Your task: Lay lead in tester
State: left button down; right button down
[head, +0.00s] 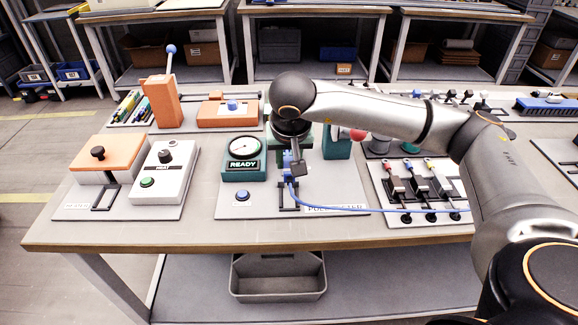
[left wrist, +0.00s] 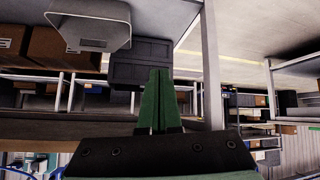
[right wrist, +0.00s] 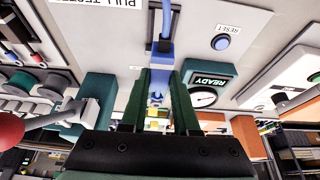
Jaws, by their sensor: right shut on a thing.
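The pull tester has a teal gauge housing (head: 242,158) reading READY, on a light grey base plate (head: 262,205). My right gripper (head: 290,160) is over the tester, to the right of the gauge, its fingers pointing down. It is shut on the blue end of the lead (right wrist: 160,60), which shows between the green fingers in the right wrist view. The lead's blue cable (head: 340,210) runs out right across the plate. Whether the blue end touches the tester is hidden by my wrist. My left gripper (left wrist: 160,100) shows only in the left wrist view, shut and empty, away from the bench top.
A teal block with a red ball knob (head: 357,134) stands right of my right gripper. A fixture with several coloured leads (head: 420,185) lies farther right. A grey bin (head: 278,280) hangs below the bench edge.

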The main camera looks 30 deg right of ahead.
jog(key=shift+w+d+r, duration=0.15)
jog(key=shift+r, duration=0.1)
jog(key=shift+f+b, duration=0.45)
jog(key=shift+f, duration=0.05)
notch_tip(320, 180, down, 5)
jog(key=b, duration=0.4)
jog(key=shift+f, duration=0.15)
jog(key=shift+f+b, duration=0.3)
jog(key=shift+f, duration=0.25)
jog(key=shift+f+b, duration=0.15)
jog(key=shift+b, duration=0.15)
